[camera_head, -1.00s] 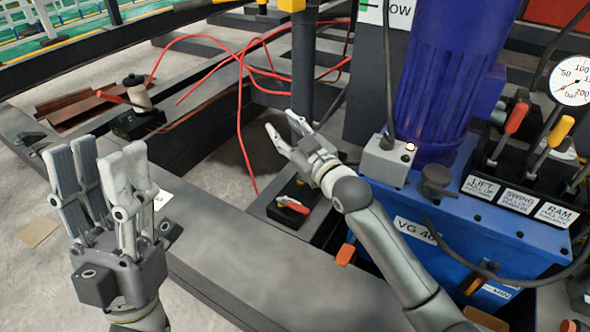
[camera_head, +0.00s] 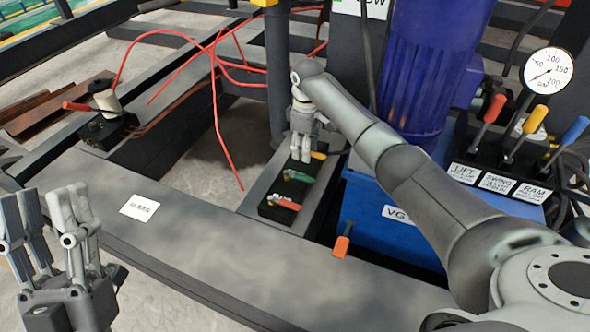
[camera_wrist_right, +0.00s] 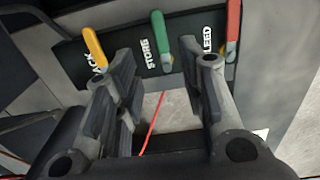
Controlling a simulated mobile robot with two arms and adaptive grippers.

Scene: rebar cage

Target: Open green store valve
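The green store valve handle (camera_head: 298,176) is the middle lever on a black valve block (camera_head: 274,208), between a yellow handle (camera_head: 318,155) and a red handle (camera_head: 288,203). In the right wrist view the green handle (camera_wrist_right: 161,40) sits beside the STORE label (camera_wrist_right: 159,50), ahead of and between my fingers. My right gripper (camera_head: 301,158) points down just behind the green handle in the head view; in its wrist view the fingers (camera_wrist_right: 165,80) are apart with nothing between them. My left gripper (camera_head: 45,222) is open and empty at the lower left.
The yellow (camera_wrist_right: 94,47) and red (camera_wrist_right: 233,30) handles flank the green one closely. A blue power unit (camera_head: 385,215) with levers and a gauge (camera_head: 548,71) stands to the right. Red hoses (camera_head: 215,100) run behind. A dark steel beam (camera_head: 200,240) crosses in front.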

